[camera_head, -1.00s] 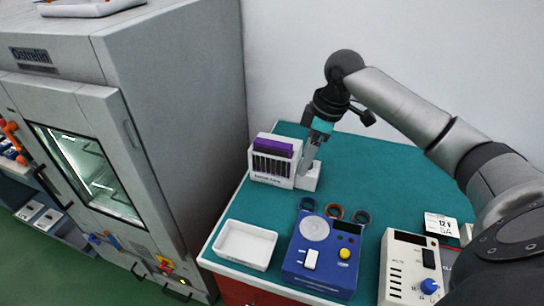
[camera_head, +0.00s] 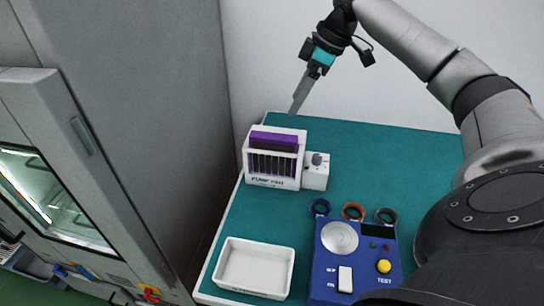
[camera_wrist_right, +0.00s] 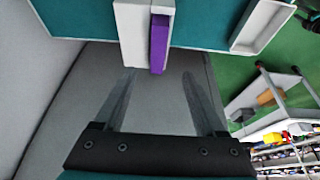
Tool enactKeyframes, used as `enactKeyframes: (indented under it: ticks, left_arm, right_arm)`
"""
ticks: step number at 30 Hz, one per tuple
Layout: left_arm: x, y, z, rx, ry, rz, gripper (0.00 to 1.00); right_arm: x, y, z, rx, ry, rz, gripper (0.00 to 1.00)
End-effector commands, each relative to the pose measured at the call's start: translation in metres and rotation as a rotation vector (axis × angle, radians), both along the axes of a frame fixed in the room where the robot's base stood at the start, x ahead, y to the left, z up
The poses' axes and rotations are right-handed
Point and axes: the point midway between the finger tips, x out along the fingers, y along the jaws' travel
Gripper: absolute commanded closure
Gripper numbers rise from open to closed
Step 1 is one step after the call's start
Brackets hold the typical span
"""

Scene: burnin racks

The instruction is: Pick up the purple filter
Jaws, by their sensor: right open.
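The purple filter (camera_head: 274,137) sits in the top of a white slotted housing (camera_head: 272,183) at the back left of the teal table. A dark slab lies along it in the housing. The filter also shows in the right wrist view (camera_wrist_right: 159,44) as a purple strip beside the white housing (camera_wrist_right: 133,35). My right gripper (camera_head: 294,112) is above and behind the housing, apart from the filter, pointing down. In the wrist view its two fingers (camera_wrist_right: 161,75) are spread with nothing between them. My left gripper is not in view.
A small white unit with a dark knob (camera_head: 316,171) adjoins the housing's right side. Several coloured rings, a blue test box (camera_head: 325,265) and an empty white tray (camera_head: 228,266) lie nearer. A tall grey cabinet (camera_head: 140,120) stands left. The table's right middle (camera_head: 420,165) is clear.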

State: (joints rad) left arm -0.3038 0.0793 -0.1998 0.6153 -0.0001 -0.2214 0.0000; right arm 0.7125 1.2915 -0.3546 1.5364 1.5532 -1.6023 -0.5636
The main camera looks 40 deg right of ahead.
Motion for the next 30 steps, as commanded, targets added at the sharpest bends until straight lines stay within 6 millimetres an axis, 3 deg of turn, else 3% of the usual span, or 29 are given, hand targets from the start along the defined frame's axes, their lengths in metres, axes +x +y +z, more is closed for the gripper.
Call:
enactKeyframes:
  ticks: [1,7,17,26,30]
  left_arm:
    - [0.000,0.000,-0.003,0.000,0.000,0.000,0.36]
    - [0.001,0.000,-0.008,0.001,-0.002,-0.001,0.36]
    - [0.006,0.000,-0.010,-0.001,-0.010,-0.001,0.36]
    - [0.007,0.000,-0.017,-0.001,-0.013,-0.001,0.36]
    - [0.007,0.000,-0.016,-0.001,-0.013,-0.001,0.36]
  right_arm:
    - [0.003,0.004,-0.014,0.002,0.004,0.002,0.28]
    - [0.015,0.013,-0.049,0.001,0.003,0.001,0.28]
    - [0.023,0.018,-0.070,0.000,0.001,0.000,0.28]
    - [0.036,0.026,-0.109,0.001,0.002,0.001,0.28]
    - [0.037,0.026,-0.112,-0.001,-0.001,0.000,0.28]
